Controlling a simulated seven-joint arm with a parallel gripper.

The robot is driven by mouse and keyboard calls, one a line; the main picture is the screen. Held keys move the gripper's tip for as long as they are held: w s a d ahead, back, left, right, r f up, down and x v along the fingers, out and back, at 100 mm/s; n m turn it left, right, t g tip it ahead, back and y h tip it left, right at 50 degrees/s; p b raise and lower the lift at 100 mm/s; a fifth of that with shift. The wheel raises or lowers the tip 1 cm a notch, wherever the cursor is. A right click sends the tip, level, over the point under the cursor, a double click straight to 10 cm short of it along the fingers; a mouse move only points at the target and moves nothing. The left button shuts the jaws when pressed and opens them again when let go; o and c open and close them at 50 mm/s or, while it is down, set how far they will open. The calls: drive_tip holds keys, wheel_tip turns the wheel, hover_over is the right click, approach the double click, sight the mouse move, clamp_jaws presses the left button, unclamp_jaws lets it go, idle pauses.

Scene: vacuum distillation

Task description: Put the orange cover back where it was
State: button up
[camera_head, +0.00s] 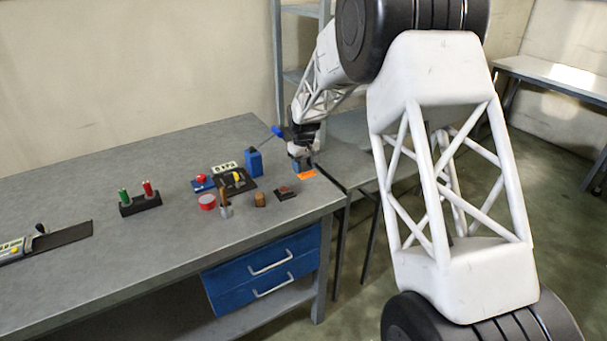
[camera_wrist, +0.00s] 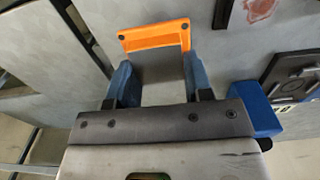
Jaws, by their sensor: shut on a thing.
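The orange cover (camera_head: 307,174) is at the right end of the grey workbench, just under my gripper (camera_head: 302,165). In the wrist view the orange cover (camera_wrist: 155,37) shows as a flat orange piece with dark spots at its corners. It reaches out past the blue fingertips of my gripper (camera_wrist: 160,85), which are shut on it from both sides. Whether the cover touches the bench or hangs just above it, I cannot tell. The place where the cover belongs cannot be picked out with certainty.
A blue box (camera_head: 254,162) stands left of my gripper. A black device (camera_head: 236,181), a red tin (camera_head: 207,202), a brown block (camera_head: 260,199) and a small dark switch box (camera_head: 285,193) stand nearby. The bench's right edge is close to my gripper.

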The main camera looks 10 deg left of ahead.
sight(304, 167)
drive_tip(key=shift+w, duration=0.1)
idle(0.3)
drive_tip(key=shift+f, duration=1.8)
drive_tip(key=shift+f, duration=0.1)
drive_tip(key=o, duration=1.1)
wheel_tip(304, 167, up, 12)
drive_tip(key=shift+r, duration=0.1)
